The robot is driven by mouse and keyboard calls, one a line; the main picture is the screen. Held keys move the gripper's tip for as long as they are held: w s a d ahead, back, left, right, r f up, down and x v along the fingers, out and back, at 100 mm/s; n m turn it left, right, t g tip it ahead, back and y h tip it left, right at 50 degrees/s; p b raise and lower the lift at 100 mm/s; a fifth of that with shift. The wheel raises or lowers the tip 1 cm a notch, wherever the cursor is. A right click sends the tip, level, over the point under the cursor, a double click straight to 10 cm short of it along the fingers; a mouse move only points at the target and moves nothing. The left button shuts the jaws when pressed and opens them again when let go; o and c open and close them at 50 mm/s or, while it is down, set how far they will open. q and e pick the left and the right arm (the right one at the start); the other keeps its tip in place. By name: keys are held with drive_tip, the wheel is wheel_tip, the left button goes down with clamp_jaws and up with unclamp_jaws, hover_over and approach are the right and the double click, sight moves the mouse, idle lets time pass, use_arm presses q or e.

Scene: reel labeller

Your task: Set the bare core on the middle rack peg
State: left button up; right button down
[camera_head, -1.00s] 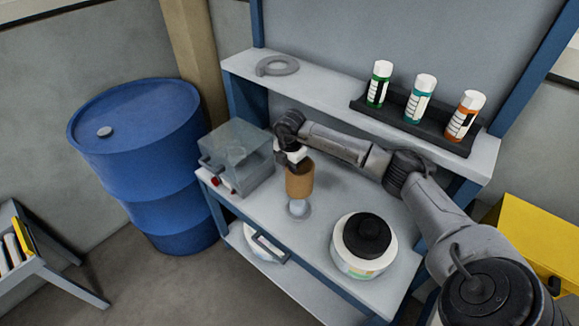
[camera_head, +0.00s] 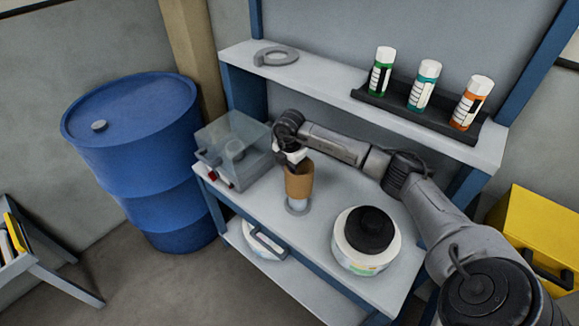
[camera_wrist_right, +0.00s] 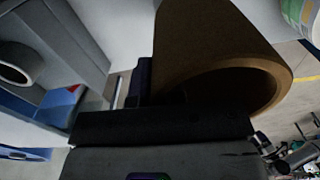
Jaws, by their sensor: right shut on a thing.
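The bare core (camera_head: 299,184) is a brown cardboard tube, held roughly upright above the workbench. My right gripper (camera_head: 291,158) is shut on its upper part. In the right wrist view the core (camera_wrist_right: 205,45) fills the upper middle, its open end toward the right, with the dark gripper (camera_wrist_right: 165,115) against it. A short pale post (camera_head: 297,205) with a round grey base stands on the bench directly below the core. I cannot tell whether the core's lower end still surrounds its top. I cannot make out a rack with a middle peg. My left gripper is out of view.
A clear-lidded box (camera_head: 234,150) stands left of the core. A blue drum (camera_head: 135,150) stands left of the bench.

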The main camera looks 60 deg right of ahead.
drive_tip(key=shift+f, duration=0.1)
drive_tip(key=shift+f+b, duration=0.3)
drive_tip(key=shift+f, duration=0.35)
drive_tip(key=shift+f+b, duration=0.5)
drive_tip(key=shift+f, duration=0.75)
drive_tip(key=shift+f+b, duration=0.6)
drive_tip(key=shift+f, duration=1.25)
drive_tip(key=c, duration=1.1)
unclamp_jaws()
